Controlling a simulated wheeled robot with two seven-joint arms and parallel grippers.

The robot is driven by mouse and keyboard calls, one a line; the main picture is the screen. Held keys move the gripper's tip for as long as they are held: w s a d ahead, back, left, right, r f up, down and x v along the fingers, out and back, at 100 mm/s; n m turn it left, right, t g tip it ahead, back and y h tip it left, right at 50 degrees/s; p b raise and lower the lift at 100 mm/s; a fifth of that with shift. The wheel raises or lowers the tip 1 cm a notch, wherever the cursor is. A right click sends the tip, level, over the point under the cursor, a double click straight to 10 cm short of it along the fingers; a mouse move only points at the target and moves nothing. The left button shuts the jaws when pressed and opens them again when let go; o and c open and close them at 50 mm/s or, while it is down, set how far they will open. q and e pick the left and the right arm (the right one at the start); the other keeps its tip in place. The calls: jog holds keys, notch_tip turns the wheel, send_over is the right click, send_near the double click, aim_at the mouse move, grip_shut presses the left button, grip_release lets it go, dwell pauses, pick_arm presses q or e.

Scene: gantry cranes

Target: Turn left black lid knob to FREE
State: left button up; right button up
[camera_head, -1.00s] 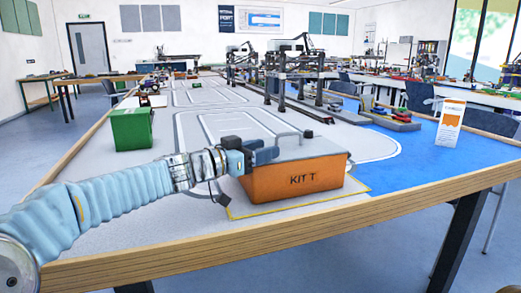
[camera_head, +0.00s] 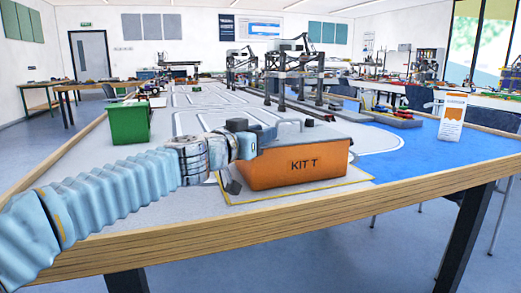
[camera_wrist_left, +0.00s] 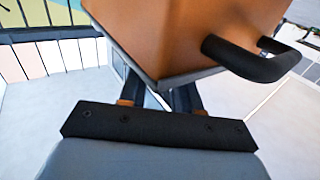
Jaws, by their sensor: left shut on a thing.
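The orange box marked KIT T (camera_head: 296,166) stands near the front edge of the table, with a grey lid (camera_head: 318,132) and a lid handle (camera_head: 290,124) on top. My left gripper (camera_head: 266,137) is at the left end of the lid, its fingers closed there. The left black lid knob is hidden by the gripper; I cannot read its setting. In the left wrist view the fingers (camera_wrist_left: 158,97) pass behind the grey lid edge, beside the orange box wall (camera_wrist_left: 165,35) and a black side handle (camera_wrist_left: 258,60). My right gripper is out of view.
A green bin (camera_head: 130,123) stands on the table at the left. Model gantry cranes (camera_head: 290,75) stand behind the box. The grey mat left of the box is mostly clear.

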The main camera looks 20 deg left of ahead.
pick_arm(q)
jog(key=shift+d+f+n+t+y, duration=0.15)
jog(key=shift+n+t+y, duration=0.2)
jog(key=shift+y, duration=0.35)
jog(key=n+y+p, duration=0.2)
jog(key=p, duration=0.1)
jog(key=r+n+y+p, duration=0.1)
jog(key=y+p, duration=0.2)
jog(key=shift+r+n, duration=0.1)
jog(key=shift+n, duration=0.25)
jog(key=n+y+p, duration=0.2)
jog(key=y+p, duration=0.1)
jog(key=n+g+y+p, duration=0.1)
jog(key=n+y+p, duration=0.1)
jog(key=y+p, duration=0.1)
jog(key=n+g+y+p, duration=0.1)
jog(key=n+y+p, duration=0.1)
jog(key=y+p, duration=0.1)
jog(key=shift+f+g+y+p, duration=0.25)
jog(key=shift+y+p, duration=0.1)
jog(key=shift+y, duration=0.05)
jog(key=shift+f+n+g+y+p, duration=0.15)
jog(key=shift+n+g+y+p, duration=0.25)
jog(key=shift+n+g+y, duration=0.45)
jog(key=shift+f+n+g+y, duration=0.1)
jog(key=shift+n+g+y, duration=1.05)
jog(key=shift+y, duration=0.2)
jog(key=o, duration=0.9)
jog(key=shift+a, duration=0.2)
jog(key=shift+o, duration=0.2)
